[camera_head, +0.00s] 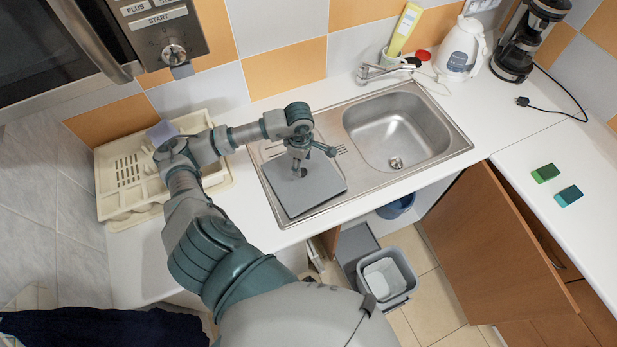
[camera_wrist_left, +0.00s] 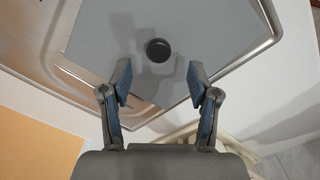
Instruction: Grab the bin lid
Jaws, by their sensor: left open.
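The bin lid is a flat grey square plate (camera_head: 318,188) with a small round dark knob, lying on the sink's drainboard. In the left wrist view the lid (camera_wrist_left: 205,30) fills the upper middle, and its knob (camera_wrist_left: 158,49) shows just beyond the fingertips, centred between them. My left gripper (camera_wrist_left: 158,80) is open and empty, its two fingers spread above the lid. In the head view my left gripper (camera_head: 302,165) hangs over the lid and partly hides it and the knob. My right gripper is in neither view.
A grey bin (camera_head: 411,283) stands in the open cabinet below. The metal sink basin (camera_head: 400,130) is right of the lid. A cream dish rack (camera_head: 112,205) is at left. A brown cabinet door (camera_head: 500,265) stands open. Two sponges (camera_head: 545,173) lie on the right counter.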

